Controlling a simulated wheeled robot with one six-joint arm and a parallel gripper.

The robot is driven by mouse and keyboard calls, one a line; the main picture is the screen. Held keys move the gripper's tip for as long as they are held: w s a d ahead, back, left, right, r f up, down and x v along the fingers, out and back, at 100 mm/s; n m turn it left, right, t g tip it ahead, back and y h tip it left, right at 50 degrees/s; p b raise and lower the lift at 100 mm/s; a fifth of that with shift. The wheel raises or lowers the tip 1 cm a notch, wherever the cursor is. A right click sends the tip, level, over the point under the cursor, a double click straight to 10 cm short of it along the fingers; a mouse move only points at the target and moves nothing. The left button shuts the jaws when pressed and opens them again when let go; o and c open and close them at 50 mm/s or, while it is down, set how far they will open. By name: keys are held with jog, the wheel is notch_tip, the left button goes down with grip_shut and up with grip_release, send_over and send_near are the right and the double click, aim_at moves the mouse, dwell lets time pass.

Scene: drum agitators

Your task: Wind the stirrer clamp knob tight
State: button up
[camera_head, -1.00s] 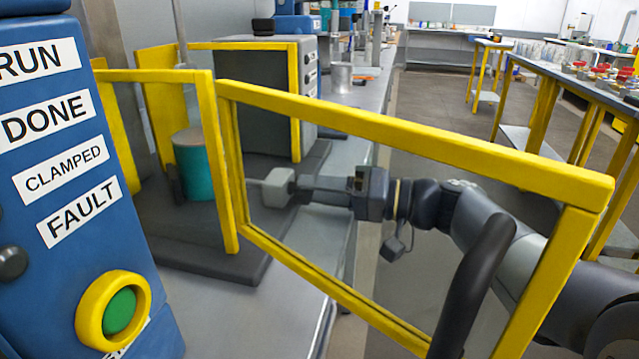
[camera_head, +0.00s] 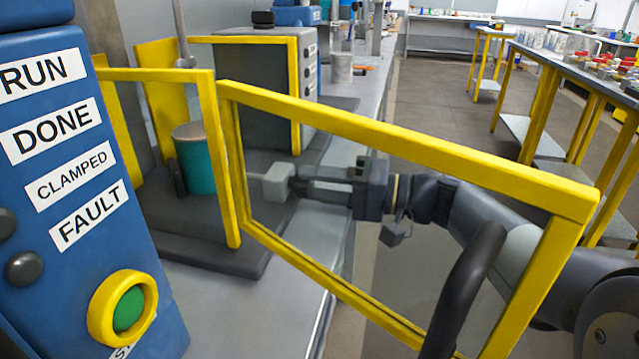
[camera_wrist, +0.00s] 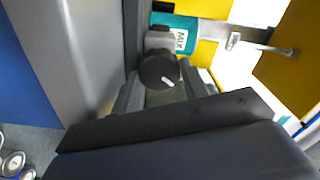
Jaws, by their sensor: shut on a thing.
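The clamp knob (camera_wrist: 155,68) is a dark round knob with a white mark on its face, on a grey clamp block (camera_wrist: 158,40). In the head view the pale grey block (camera_head: 273,182) sits at the end of a thin rod, right of the teal drum (camera_head: 197,165). My gripper (camera_head: 296,184) reaches it from the right, seen through the yellow door frame. In the wrist view my gripper (camera_wrist: 160,85) has a finger on each side of the knob and is shut on it. The knob itself is hard to make out in the head view.
The open yellow door frame (camera_head: 400,142) with a black handle (camera_head: 466,285) stands in front of my arm. A blue panel (camera_head: 65,190) with a green button (camera_head: 127,308) is at the left. The aisle floor behind is clear.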

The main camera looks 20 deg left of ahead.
jog(key=o, duration=1)
jog(key=shift+f, duration=0.1)
jog(key=shift+f+n+b, duration=0.2)
jog(key=shift+n+b, duration=0.55)
jog(key=shift+n, duration=0.35)
jog(key=n+b, duration=0.1)
jog(key=n, duration=0.2)
jog(key=shift+r, duration=0.1)
jog(key=n+b, duration=0.1)
jog(key=n, duration=0.2)
jog(key=shift+r, duration=0.15)
jog(key=n, duration=0.4)
jog(key=shift+s+r, duration=0.1)
jog(key=w+d+m+p, duration=0.1)
jog(key=d+m+p, duration=0.2)
jog(key=m+p, duration=0.1)
jog(key=w+d+m+p, duration=0.1)
jog(key=d+m+p, duration=0.3)
jog(key=m, duration=0.2)
jog(key=w+d+m+p, duration=0.1)
jog(key=d+m+p, duration=0.2)
jog(key=m+p, duration=0.1)
jog(key=shift+d+f+m, duration=0.3)
jog(key=shift+f+m, duration=0.1)
jog(key=shift+m, duration=0.1)
